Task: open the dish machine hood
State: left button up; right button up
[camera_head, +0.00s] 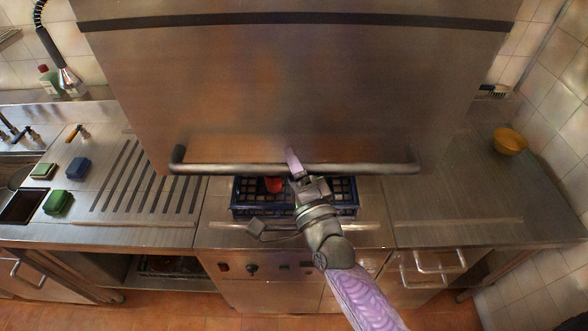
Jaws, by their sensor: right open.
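The dish machine hood (290,95) is a large steel box in the middle of the head view. A dark bar handle (235,167) runs along its lower front edge. The hood is raised, with a gap between it and the machine's base (225,232). In the gap a dark blue dish rack (262,205) shows, with a red item (273,184) in it. My right gripper (297,168) is at the handle, right of its middle, with a pale purple finger over the bar. It is open; whether it touches the bar is unclear. My left gripper is out of view.
A ribbed steel drainboard (150,180) lies left, with green and blue sponges (78,168) and a sink beyond. A spray hose (50,45) hangs upper left. A yellow bowl (510,140) sits on the right counter (450,190), which is mostly clear.

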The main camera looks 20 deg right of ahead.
jog(key=b+v, duration=0.2)
jog(key=v, duration=0.8)
jog(key=s+f+n+g+b, duration=0.25)
jog(key=f+b, duration=0.25)
jog(key=f, duration=0.8)
jog(key=s+f+n+g+b, duration=0.1)
jog(key=f+n+g+b, duration=0.3)
jog(key=f, duration=0.8)
jog(key=s+f+n+g+b, duration=0.25)
jog(key=f+b, duration=0.35)
jog(key=f, duration=0.7)
jog(key=s+d+f+n+g+h+b, duration=0.1)
jog(key=s+d+f+n+g+b, duration=0.1)
jog(key=s+f, duration=0.5)
jog(key=s+d+f+n+g+b, duration=0.2)
jog(key=s+f+n+g+b, duration=0.2)
jog(key=f, duration=0.8)
jog(key=s+d+f+n+g+h+b, duration=0.1)
jog(key=s+d+f+n+g+b, duration=0.1)
jog(key=s+f+b, duration=0.5)
jog(key=s+f+n+g, duration=0.1)
jog(key=s+f+g, duration=0.1)
jog(key=s+f, duration=0.1)
jog(key=shift+s+n+h, duration=0.3)
jog(key=shift+s, duration=0.5)
